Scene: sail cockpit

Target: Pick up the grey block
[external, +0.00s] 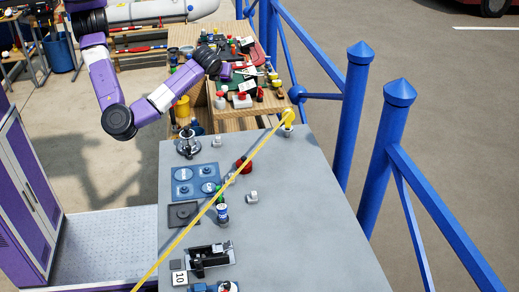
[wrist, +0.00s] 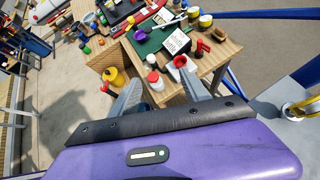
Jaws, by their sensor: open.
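I cannot tell for sure which thing is the grey block. Small pale-grey pieces stand on the grey deck (external: 300,230) in the external view: one near its far end (external: 217,142), and a small grey piece (external: 252,197) near the middle. My gripper (external: 226,72) is above the cluttered wooden table, well beyond and above the deck. The deck's grey edge (wrist: 285,100) shows at the right there.
The wooden table (external: 285,103) bears bottles, cans and tools; it also shows in the wrist view (wrist: 222,52). A taut yellow line (external: 200,216) crosses the deck from a yellow-topped post (external: 289,118). Blue railings (external: 390,135) run along the right. The deck's right side is bare.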

